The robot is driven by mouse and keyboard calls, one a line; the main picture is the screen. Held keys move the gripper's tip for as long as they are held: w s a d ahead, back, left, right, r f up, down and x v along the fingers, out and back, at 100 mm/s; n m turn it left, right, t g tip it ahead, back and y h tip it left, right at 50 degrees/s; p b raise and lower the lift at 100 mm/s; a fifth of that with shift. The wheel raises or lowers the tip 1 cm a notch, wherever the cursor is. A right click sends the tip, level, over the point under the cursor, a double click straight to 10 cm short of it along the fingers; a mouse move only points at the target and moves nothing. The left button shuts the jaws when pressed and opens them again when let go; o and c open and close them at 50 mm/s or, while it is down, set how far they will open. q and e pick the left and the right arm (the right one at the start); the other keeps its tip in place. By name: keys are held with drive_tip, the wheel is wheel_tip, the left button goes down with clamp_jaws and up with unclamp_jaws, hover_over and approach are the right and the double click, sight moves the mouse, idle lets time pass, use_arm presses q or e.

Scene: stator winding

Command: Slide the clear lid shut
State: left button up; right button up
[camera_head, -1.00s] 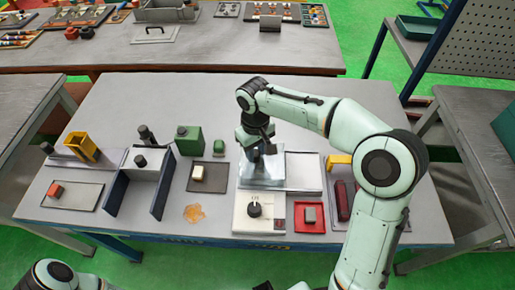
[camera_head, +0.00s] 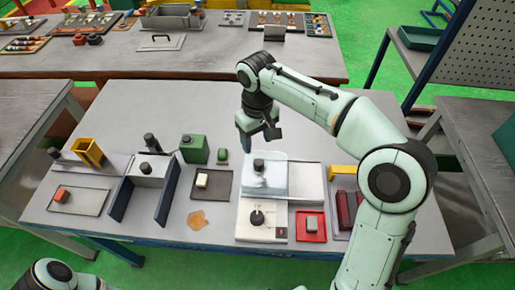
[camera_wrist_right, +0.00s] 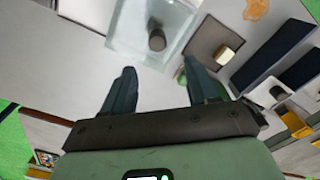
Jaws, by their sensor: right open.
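The clear lid (camera_head: 250,187) with a dark knob (camera_head: 258,165) lies over the left part of a white-topped unit (camera_head: 307,182). To its right a bare white surface shows. My right gripper (camera_head: 259,138) is open and empty, raised above and behind the lid, apart from its knob. In the right wrist view the two open fingers (camera_wrist_right: 159,85) have nothing between them. The lid (camera_wrist_right: 128,22) and its knob (camera_wrist_right: 157,41) show beyond the fingertips. My left gripper is out of view; only part of my left arm shows at the bottom left.
A white panel with a dark dial (camera_head: 257,217) stands in front of the lid. A red tray (camera_head: 311,226) is to its right and a dark tray (camera_head: 225,183) to its left. Blue upright plates (camera_head: 166,193) stand further left. The table behind the lid is mostly clear.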

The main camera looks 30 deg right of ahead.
wheel_tip(320, 180, up, 4)
drive_tip(key=shift+f+p, duration=0.1)
drive_tip(key=shift+p, duration=0.2)
idle(0.4)
